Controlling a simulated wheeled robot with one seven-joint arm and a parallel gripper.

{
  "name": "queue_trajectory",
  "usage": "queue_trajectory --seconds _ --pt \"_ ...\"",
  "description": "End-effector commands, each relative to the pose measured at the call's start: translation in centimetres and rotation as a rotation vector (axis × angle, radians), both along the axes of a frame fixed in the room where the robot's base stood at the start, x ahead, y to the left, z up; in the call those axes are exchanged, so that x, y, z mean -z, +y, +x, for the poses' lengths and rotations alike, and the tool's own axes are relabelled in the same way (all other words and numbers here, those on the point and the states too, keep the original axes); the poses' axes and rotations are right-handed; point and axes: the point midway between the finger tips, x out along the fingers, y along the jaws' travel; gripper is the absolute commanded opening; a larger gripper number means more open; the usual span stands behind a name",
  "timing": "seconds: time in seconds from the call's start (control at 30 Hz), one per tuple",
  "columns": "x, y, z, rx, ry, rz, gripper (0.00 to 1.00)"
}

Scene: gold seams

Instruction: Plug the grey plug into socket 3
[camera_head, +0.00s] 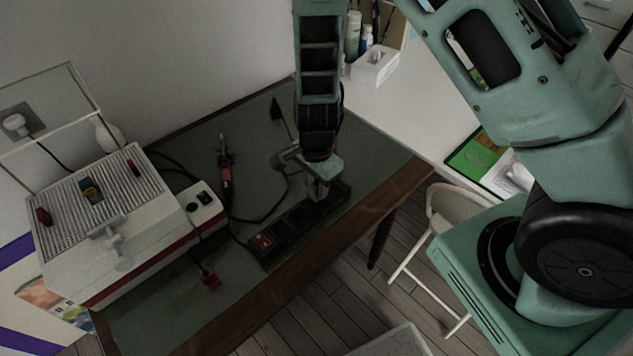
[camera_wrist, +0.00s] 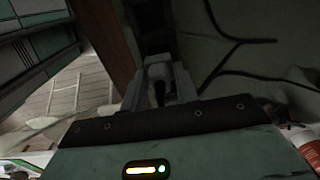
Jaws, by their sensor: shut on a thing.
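A black power strip (camera_head: 285,234) with a red switch at its near-left end lies on the dark green mat. My gripper (camera_head: 319,190) is over the far-right part of the strip, pointing down. In the wrist view my gripper (camera_wrist: 160,92) is shut on the grey plug (camera_wrist: 158,70), which sits between the fingers. In the head view the fingers mostly cover the plug. I cannot tell whether the plug touches the strip or is in a socket. The socket numbers are too small to read, and the sockets under the gripper are hidden.
A white machine (camera_head: 125,228) with a ribbed top stands at the left. The wooden table edge (camera_head: 385,200) and a chair (camera_head: 445,225) are at the right.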

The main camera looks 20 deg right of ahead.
Motion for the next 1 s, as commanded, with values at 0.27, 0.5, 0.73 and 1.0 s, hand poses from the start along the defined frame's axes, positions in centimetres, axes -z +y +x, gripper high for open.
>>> queue_trajectory --seconds 0.27,0.5,0.73,1.0 --pt "2.4 0.0 0.0 0.000 0.000 0.000 0.07" --pt "2.4 0.0 0.0 0.000 0.000 0.000 0.07" --pt "2.4 0.0 0.0 0.000 0.000 0.000 0.07" --pt "2.4 0.0 0.0 0.000 0.000 0.000 0.07"
